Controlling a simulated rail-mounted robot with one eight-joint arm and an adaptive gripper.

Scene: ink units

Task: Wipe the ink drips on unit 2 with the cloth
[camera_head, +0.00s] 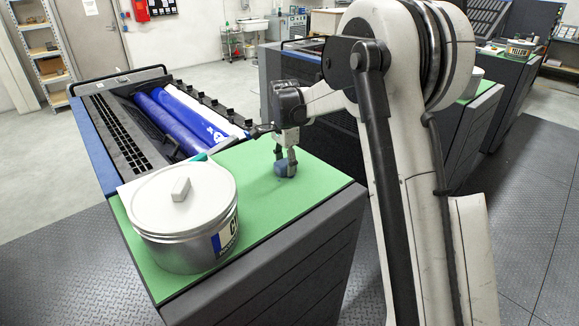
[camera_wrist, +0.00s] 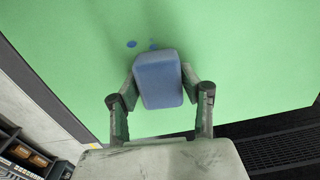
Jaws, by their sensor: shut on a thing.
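My gripper (camera_head: 285,152) is over the green top (camera_head: 310,196) of the near ink unit. It is shut on a blue cloth (camera_head: 284,168), a folded block that appears to be at the green surface; I cannot tell whether it touches. In the wrist view the cloth (camera_wrist: 158,78) sits between the two fingers of the gripper (camera_wrist: 160,95). Two blue ink drips show on the green just beyond the cloth: a round drip (camera_wrist: 131,44) and a smaller drip (camera_wrist: 153,46) partly hidden by the cloth. Whether this is unit 2 cannot be read.
A large lidded tin (camera_head: 180,215) stands on the left of the green top. Behind it is an open trough with blue rollers (camera_head: 185,120). The green top right of the tin is mostly clear.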

